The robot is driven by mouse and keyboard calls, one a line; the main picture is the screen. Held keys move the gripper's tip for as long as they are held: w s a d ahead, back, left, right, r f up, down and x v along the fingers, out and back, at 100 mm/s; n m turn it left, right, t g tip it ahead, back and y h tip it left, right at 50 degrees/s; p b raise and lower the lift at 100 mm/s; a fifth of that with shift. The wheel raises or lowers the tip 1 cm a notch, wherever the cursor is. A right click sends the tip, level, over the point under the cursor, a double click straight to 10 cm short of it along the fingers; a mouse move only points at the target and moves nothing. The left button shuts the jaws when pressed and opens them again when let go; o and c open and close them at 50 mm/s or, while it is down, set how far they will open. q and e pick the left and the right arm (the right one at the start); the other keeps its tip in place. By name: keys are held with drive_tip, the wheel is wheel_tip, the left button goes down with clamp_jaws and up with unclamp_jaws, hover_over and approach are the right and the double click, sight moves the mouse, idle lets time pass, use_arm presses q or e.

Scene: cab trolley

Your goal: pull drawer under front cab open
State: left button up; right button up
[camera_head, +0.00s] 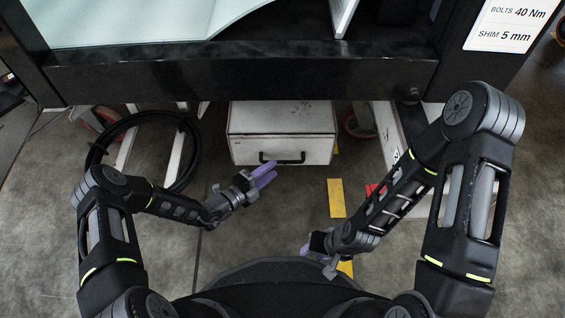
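The drawer (265,145) is a white box front under the black beam of the cab, at the middle of the head view. Its black bar handle (290,161) runs level along the lower part of the front. The drawer looks shut. My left gripper (272,171), with purple fingers, is just in front of and below the handle's left end. Its fingers look slightly apart, with nothing between them. Whether a fingertip touches the handle cannot be told. My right gripper (318,262) is low, near my base, away from the drawer, with its fingers apart and empty.
The black beam (240,78) of the cab spans above the drawer. A coiled black hose (192,160) hangs at the left. A white leg stands right of the drawer. Floor before the drawer is mostly clear.

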sight(283, 161)
use_arm(q)
drive_tip(key=b+x, duration=0.2)
drive_tip(key=x, duration=0.4)
drive_tip(key=shift+d, duration=0.1)
clamp_jaws()
idle(1.3)
